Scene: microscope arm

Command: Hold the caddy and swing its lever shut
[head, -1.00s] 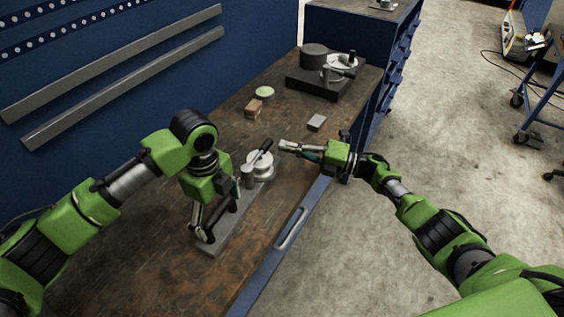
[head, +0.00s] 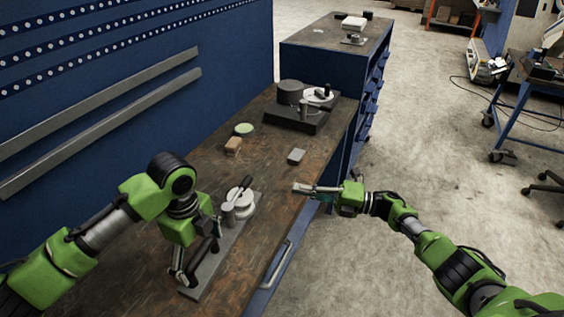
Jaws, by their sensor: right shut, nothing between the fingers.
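The caddy is a long grey base plate (head: 211,274) on the workbench, with a grey metal cylinder (head: 228,214) and a pale round disc part (head: 242,206) at its far end. A lever with a dark handle (head: 241,187) lies slanted above the disc, pointing up and right. A black bar handle (head: 206,248) stands at the near end. My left gripper (head: 182,272) reaches down at this bar; its fingers are small and partly hidden, so their grip is unclear. My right gripper (head: 299,188) is shut and empty, to the right of the lever and apart from it.
A brown block (head: 233,145), a green-topped round dish (head: 244,129) and a grey block (head: 297,156) lie beyond the caddy. A dark fixture (head: 294,119) stands at the bench's far end. The blue wall panel (head: 130,60) bounds the left side.

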